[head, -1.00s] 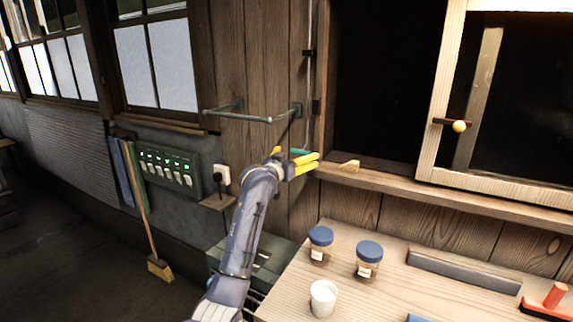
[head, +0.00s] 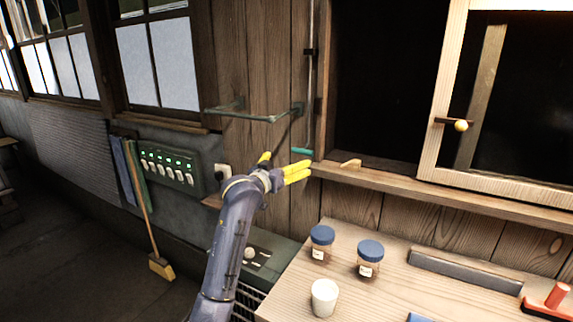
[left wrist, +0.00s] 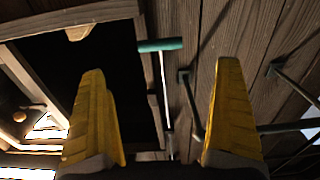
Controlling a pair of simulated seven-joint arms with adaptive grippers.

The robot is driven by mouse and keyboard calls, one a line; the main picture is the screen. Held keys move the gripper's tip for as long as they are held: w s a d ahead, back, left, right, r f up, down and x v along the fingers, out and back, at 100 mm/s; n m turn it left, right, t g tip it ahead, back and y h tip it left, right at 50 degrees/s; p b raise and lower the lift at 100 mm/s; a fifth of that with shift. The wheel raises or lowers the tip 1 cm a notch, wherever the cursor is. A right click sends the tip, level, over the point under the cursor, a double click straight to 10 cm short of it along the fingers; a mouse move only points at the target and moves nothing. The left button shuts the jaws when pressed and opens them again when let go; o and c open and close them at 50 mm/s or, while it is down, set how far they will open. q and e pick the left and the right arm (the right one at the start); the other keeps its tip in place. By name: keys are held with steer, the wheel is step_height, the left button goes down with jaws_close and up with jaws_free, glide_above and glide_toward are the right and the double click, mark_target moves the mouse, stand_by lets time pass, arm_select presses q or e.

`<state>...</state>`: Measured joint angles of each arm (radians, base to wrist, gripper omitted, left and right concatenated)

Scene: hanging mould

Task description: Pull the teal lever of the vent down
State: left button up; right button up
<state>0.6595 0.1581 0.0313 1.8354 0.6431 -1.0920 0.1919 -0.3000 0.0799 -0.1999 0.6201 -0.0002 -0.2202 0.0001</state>
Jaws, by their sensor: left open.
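The teal lever (head: 302,152) is a short horizontal bar at the lower end of a thin upright rod (head: 309,80) on the wood wall, left of the dark opening. It also shows in the left wrist view (left wrist: 160,44), beyond the fingertips and in line with the gap between them. My left gripper (head: 288,161) has its yellow fingers spread, just below and left of the lever. In the left wrist view the gap between the fingers (left wrist: 160,68) is empty. My right gripper is not in view.
A green-grey rail (head: 240,114) juts from the wall left of the rod. A wooden ledge (head: 440,192) with a small wooden wedge (head: 350,165) runs below the opening. Jars (head: 321,243) and a white cup (head: 324,297) stand on the table. A switch panel (head: 170,167) is at left.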

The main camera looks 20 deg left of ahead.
arm_select(q)
steer(key=shift+c, duration=0.7)
steer(key=r, duration=0.7)
steer(key=shift+s+d+r, duration=0.15)
steer(key=shift+d+r, duration=0.05)
steer(key=shift+r, duration=0.2)
steer(key=c, duration=1.1)
steer(key=shift+r+g, duration=0.2)
steer(key=shift+g, duration=0.1)
steer(key=shift+c, duration=0.8)
steer(key=shift+w+d, duration=0.1)
steer(key=shift+w, duration=0.3)
steer(key=shift+c, duration=1)
steer(key=w, duration=0.2)
steer(key=w+d, duration=0.1)
steer(key=w, duration=0.5)
steer(key=shift+w+d+f, duration=0.2)
steer(key=shift+w, duration=0.05)
jaws_close()
steer(key=shift+w+f, duration=0.2)
steer(key=shift+f, duration=0.45)
steer(key=shift+w+f, duration=0.2)
steer(key=shift+f, duration=0.5)
steer(key=shift+w+f, duration=0.2)
steer(key=shift+f, duration=0.45)
